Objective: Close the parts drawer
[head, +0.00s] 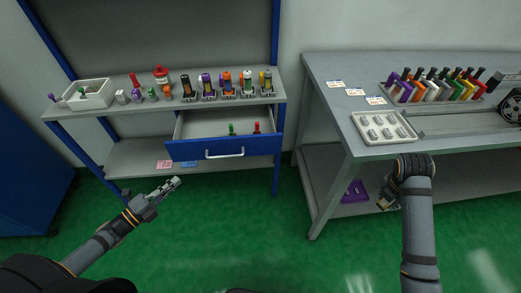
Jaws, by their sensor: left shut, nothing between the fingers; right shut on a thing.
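The parts drawer (190,151) is pulled out from under the left workbench, so its grey inside shows. Its blue front carries a pale bar handle (225,153). A small green part (231,129) and a small red part (257,127) stand inside it. My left gripper (172,185) is shut and empty, in front of and below the drawer's left end, apart from it. My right gripper (384,204) is far to the right of the drawer, low beside the right table's front edge. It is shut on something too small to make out.
The left bench (120,118) holds a white bin (88,94) and several coloured bottles and tools. The right table (335,115) carries a white tray (384,127) and a rack of coloured tools. A purple object (355,191) lies beneath it. Green floor is open in front.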

